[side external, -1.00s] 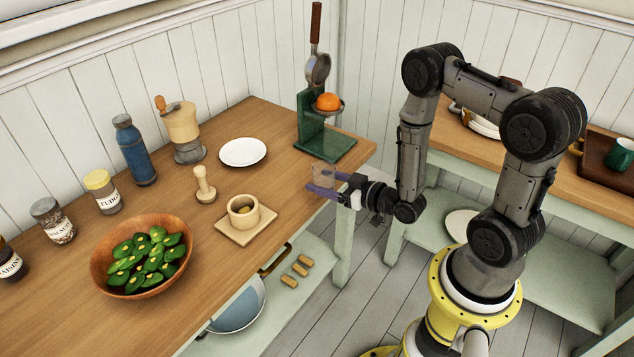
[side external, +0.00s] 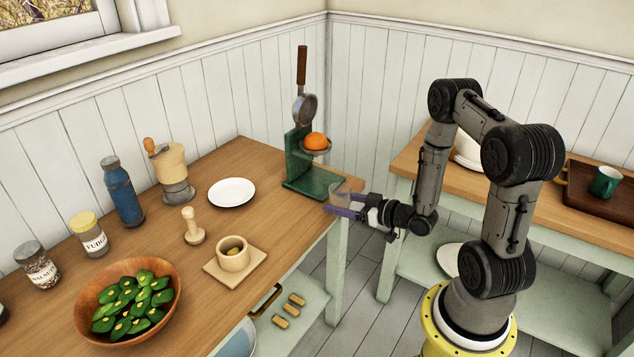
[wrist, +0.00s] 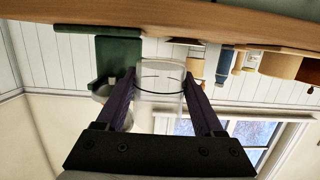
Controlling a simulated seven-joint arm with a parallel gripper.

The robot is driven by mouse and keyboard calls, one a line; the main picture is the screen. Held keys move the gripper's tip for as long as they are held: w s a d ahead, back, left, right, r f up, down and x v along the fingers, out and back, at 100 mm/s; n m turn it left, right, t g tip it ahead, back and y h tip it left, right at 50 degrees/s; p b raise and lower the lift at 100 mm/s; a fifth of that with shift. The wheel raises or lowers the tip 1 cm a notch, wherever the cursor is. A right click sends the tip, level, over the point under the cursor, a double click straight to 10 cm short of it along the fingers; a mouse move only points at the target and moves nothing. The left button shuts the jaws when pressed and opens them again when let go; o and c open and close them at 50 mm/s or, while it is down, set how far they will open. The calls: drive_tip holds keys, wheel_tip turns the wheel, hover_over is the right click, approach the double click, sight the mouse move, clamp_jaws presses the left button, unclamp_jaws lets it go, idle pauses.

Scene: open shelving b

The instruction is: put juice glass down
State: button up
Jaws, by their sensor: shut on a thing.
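The juice glass (side external: 341,190) is small and clear. In the side view it shows at the right end of the wooden counter, just in front of the green press. My gripper (side external: 335,208) has its purple fingers shut on the glass. In the wrist view the glass (wrist: 160,82) sits between the two fingertips, with a dark line around it. The side view does not make clear whether its base touches the counter or hangs at the edge.
The green press (side external: 313,182) holds an orange (side external: 315,141). A white plate (side external: 231,192), a wooden pestle (side external: 192,228), a mortar (side external: 233,254) on a board and a bowl of green pieces (side external: 127,300) stand on the counter (side external: 262,215).

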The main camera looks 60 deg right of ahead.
drive_tip(key=s+d+m+h, duration=0.2)
drive_tip(key=s+d, duration=0.2)
drive_tip(key=d, duration=0.3)
drive_tip(key=x, duration=0.4)
drive_tip(key=r+x, duration=0.1)
drive_tip(key=x, duration=0.4)
drive_tip(key=r+x, duration=0.1)
drive_tip(key=x, duration=0.4)
drive_tip(key=shift+w+d+r, duration=0.25)
drive_tip(key=shift+w+d, duration=0.05)
drive_tip(key=shift+d, duration=0.15)
drive_tip(key=x, duration=0.4)
drive_tip(key=shift+s+f, duration=0.1)
drive_tip(key=shift+f, duration=0.3)
drive_tip(key=o, duration=1.5)
drive_tip(key=shift+f, duration=0.15)
